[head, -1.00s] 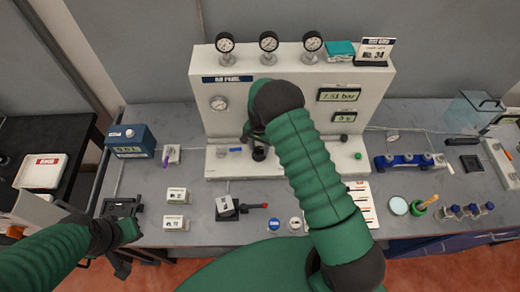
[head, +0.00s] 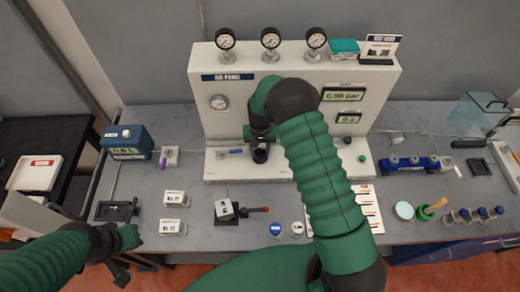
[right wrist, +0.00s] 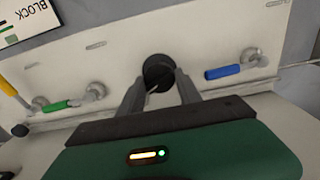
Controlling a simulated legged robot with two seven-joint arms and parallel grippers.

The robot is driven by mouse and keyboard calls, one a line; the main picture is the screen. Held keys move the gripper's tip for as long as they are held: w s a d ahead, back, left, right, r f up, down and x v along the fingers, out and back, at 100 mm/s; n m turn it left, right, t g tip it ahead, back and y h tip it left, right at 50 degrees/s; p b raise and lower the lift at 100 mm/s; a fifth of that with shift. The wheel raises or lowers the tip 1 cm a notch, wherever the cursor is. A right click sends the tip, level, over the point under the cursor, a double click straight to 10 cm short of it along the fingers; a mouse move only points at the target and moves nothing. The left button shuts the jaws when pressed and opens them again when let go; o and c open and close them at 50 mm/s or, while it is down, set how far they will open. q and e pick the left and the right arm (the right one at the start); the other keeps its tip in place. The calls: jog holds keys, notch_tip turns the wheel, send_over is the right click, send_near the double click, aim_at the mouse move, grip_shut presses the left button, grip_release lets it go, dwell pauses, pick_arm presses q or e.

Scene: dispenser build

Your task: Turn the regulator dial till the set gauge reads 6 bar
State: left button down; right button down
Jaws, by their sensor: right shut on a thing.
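The black round regulator dial (right wrist: 158,72) is on the pale panel base in the right wrist view. My right gripper (right wrist: 160,88) is shut on it, one finger on each side. In the head view my right gripper (head: 260,150) is at the panel (head: 221,130), and the arm hides part of the panel front. An upper digital display (head: 343,95) shows a blurred reading of roughly 6.9 bar; its label is too small to read. My left gripper (head: 118,262) is at the bench's front left edge, away from the panel; its jaws are unclear.
A blue-handled valve (right wrist: 222,72) is right of the dial, and a green-handled one (right wrist: 60,104) is left. Three round gauges (head: 270,38) stand atop the panel. White blocks (head: 174,198), a small black fixture (head: 228,217) and bottles (head: 480,212) stand on the bench.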

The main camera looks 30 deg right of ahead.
aim_at(260, 151)
jog(key=shift+s+a+f, duration=0.15)
jog(key=shift+s+f, duration=0.1)
jog(key=shift+s, duration=0.1)
jog(key=c, duration=1.3)
grip_release()
jog(key=o, duration=0.5)
jog(key=shift+w, duration=0.1)
jog(key=shift+w+r, duration=0.1)
jog(key=shift+r, duration=0.05)
jog(key=shift+r, duration=0.2)
notch_tip(260, 151, up, 16)
jog(key=b, duration=0.4)
jog(key=shift+w+r, duration=0.1)
jog(key=shift+r, duration=0.05)
